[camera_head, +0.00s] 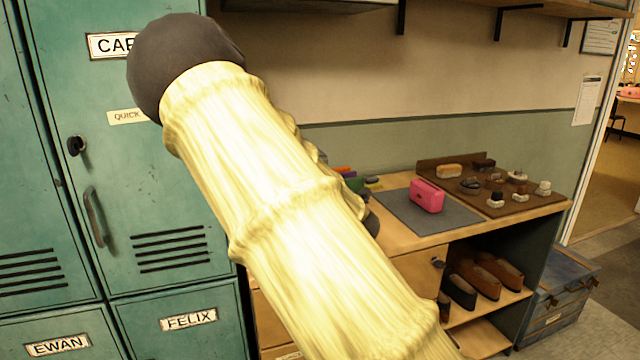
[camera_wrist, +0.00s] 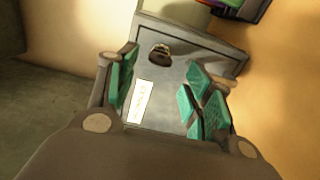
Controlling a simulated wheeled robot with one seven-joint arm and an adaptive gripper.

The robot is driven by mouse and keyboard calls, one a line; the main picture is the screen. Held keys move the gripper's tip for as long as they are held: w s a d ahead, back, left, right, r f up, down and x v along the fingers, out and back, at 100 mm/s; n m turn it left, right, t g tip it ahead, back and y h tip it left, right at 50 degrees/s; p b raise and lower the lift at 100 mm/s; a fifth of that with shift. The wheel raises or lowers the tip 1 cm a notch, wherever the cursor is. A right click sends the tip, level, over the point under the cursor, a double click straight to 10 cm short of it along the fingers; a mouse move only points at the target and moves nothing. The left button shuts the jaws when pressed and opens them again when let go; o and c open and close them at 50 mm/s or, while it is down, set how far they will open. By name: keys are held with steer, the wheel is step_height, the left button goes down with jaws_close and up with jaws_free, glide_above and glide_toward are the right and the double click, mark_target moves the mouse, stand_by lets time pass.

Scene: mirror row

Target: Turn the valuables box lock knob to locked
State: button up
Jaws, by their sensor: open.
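The grey box (camera_wrist: 172,88) fills the middle of the wrist view, with a pale label (camera_wrist: 138,101) on its face. Its lettering is too small and tilted to read. A dark round lock knob (camera_wrist: 159,53) sits on the upper part of the face. My gripper (camera_wrist: 162,70) is open, its teal finger pads spread to the left and right of the face. The knob lies beyond the fingertips, between them in the picture, and nothing is held. The knob's setting cannot be told. In the head view my arm hides the gripper and the box.
Teal lockers (camera_head: 150,180) stand at the left. A wooden bench (camera_head: 415,235) carries a grey mat (camera_head: 393,214) with a pink item (camera_head: 427,196) and a brown board (camera_head: 505,203) with small pieces. Shoes (camera_head: 490,280) are on the shelf below. A grey chest (camera_head: 565,275) stands on the floor at right.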

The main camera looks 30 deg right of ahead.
steer(key=v, duration=0.7)
steer(key=shift+s, duration=0.15)
stand_by(0.3)
